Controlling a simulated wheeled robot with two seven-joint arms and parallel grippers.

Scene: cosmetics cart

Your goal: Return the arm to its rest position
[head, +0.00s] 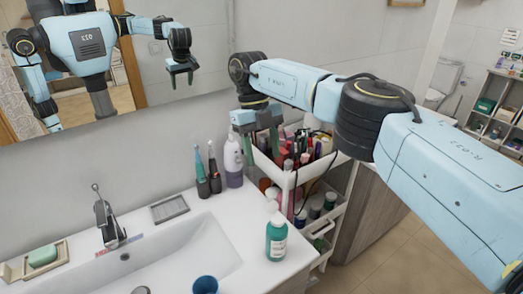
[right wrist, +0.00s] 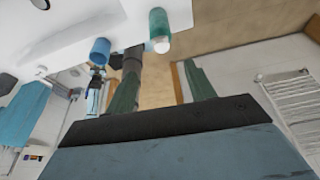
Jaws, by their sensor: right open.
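My right arm reaches in from the right in the head view, raised above the cart. My right gripper (head: 262,146) points down with its two green fingers apart and nothing between them. It hangs over the left side of the white cosmetics cart (head: 291,182), by the bottles in the top tray. The fingers also show apart and empty in the right wrist view (right wrist: 162,88). Whether a fingertip touches anything in the cart cannot be told. My left gripper is in neither view directly.
A teal bottle (head: 276,240) stands on the sink counter (head: 240,215) below the gripper. A purple-and-white bottle (head: 233,163) and electric toothbrushes (head: 214,170) stand by the wall. A blue cup (head: 205,285) is at the front. A mirror (head: 200,60) hangs behind; open floor lies right of the cart.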

